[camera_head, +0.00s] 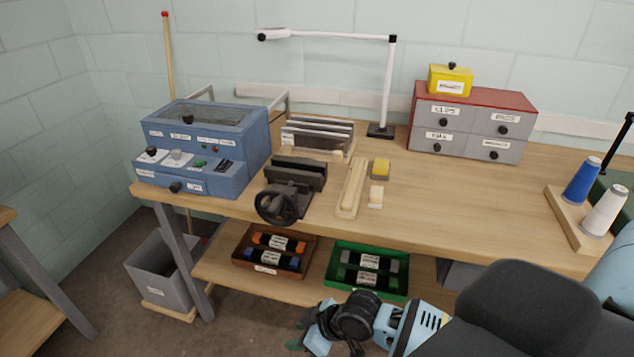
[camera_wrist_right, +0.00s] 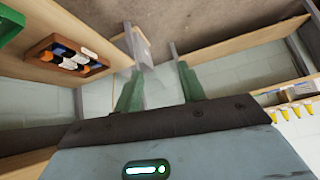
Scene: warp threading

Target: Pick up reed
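A rack (camera_head: 288,140) at the back of the workbench holds several upright flat grey plates with pale edges, which look like reeds (camera_head: 318,130); I cannot tell them apart at this size. My right gripper (camera_head: 298,337) hangs low in front of the bench, below the tabletop and well away from the rack. In the right wrist view its two green fingers (camera_wrist_right: 160,88) are spread apart with nothing between them. The reeds are not seen in that view. My left gripper is not in view.
A black vise (camera_head: 294,175) stands in front of the rack, with a blue machine (camera_head: 205,150) to the left. A white lamp (camera_head: 387,85) stands behind. The tabletop's right middle is clear. Bins (camera_head: 330,284) sit on the lower shelf.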

